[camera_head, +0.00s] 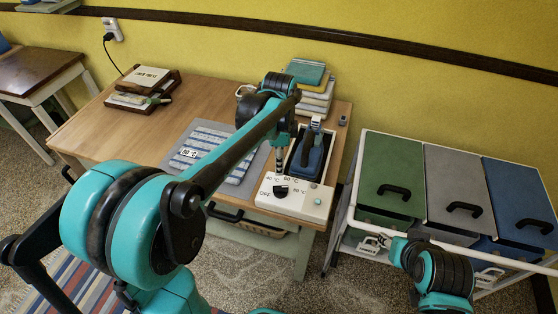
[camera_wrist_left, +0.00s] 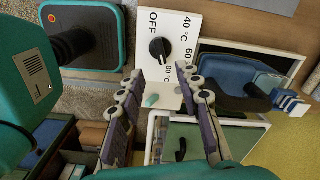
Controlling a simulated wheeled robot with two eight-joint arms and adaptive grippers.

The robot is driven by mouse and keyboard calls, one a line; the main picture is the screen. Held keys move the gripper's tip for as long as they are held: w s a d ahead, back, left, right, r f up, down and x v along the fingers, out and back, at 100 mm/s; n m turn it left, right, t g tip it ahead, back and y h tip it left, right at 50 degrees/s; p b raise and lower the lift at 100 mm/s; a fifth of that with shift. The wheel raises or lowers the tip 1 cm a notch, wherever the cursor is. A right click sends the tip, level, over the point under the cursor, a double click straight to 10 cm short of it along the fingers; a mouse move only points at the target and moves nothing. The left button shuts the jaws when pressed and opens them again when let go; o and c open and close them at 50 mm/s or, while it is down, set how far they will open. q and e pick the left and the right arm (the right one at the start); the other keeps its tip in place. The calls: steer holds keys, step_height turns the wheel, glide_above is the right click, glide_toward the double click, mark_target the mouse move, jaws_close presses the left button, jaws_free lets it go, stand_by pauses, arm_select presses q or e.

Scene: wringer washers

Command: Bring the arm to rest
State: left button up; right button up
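My left arm reaches in from the lower left across the wooden table (camera_head: 120,118). Its gripper (camera_head: 280,160) points down just behind the white control panel (camera_head: 308,205). In the left wrist view the two fingers of this gripper (camera_wrist_left: 167,97) stand wide apart with nothing between them. The panel also shows there (camera_wrist_left: 184,25), with its black knob (camera_wrist_left: 158,48) and teal button (camera_wrist_left: 151,100) beyond the fingertips. My right arm (camera_head: 445,272) is folded at the lower right. Its end lies by the cart's rail, and its fingers are too small to read.
A blue iron-like object (camera_head: 312,155) sits in a tray beside the left gripper. A striped cloth (camera_head: 215,145) lies on a grey mat. Stacked books or boxes (camera_head: 315,92) stand behind. A cart (camera_head: 352,195) with green, grey and blue lidded bins stands right. The table's left front is clear.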

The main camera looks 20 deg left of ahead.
stand_by(0.3)
arm_select(q)
steer(key=s+a+n+t, duration=0.2)
steer(key=s+n+t, duration=0.5)
steer(key=s+n, duration=0.7)
steer(key=shift+s+a+n, duration=0.25)
steer(key=shift+s+n, duration=0.05)
steer(key=shift+s, duration=0.95)
steer(key=shift+o, duration=0.3)
